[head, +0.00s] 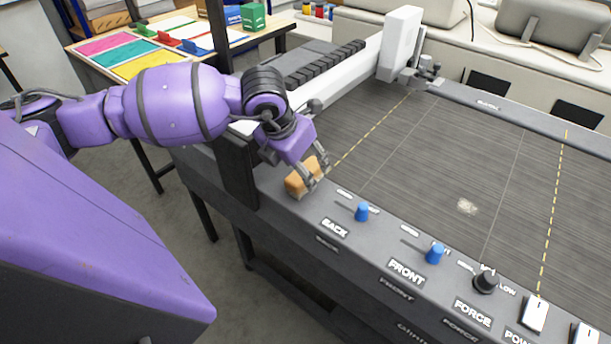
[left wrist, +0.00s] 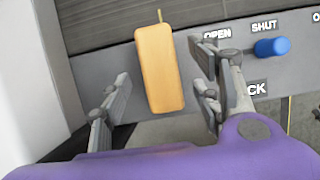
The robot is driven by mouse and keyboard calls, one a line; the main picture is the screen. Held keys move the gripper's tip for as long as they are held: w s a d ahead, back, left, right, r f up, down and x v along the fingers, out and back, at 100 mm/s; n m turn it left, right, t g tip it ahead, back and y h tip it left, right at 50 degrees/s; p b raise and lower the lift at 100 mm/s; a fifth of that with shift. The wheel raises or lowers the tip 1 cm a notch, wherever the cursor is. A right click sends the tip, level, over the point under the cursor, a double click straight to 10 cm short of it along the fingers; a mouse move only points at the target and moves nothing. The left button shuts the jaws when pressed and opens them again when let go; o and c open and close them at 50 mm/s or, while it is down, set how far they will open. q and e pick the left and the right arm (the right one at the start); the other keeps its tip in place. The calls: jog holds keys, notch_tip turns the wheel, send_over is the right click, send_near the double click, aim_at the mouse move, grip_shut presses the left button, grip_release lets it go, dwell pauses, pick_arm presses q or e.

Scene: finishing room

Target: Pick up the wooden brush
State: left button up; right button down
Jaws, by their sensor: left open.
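The wooden brush (head: 298,181) is an orange-tan block lying on the grey front ledge of the machine, left of the BACK lever. In the left wrist view the brush (left wrist: 160,70) lies lengthwise between the two fingers, with a thin peg at its far end. My left gripper (head: 318,180) is at the brush, with its fingers open. In the left wrist view the left gripper (left wrist: 165,95) has a finger on each side of the brush, with gaps visible on both sides. My right gripper is in neither view.
A blue BACK lever (head: 362,211) stands close right of the brush, with a blue FRONT lever (head: 435,254) and a black FORCE knob (head: 485,281) farther along. A dark upright post (head: 232,150) stands just left. The machine's striped bed (head: 420,180) is mostly clear.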

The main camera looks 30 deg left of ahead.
pick_arm(q)
jog(key=shift+x, duration=1.65)
jog(key=shift+w, duration=0.1)
jog(key=shift+f, duration=0.2)
jog(key=c, duration=1.4)
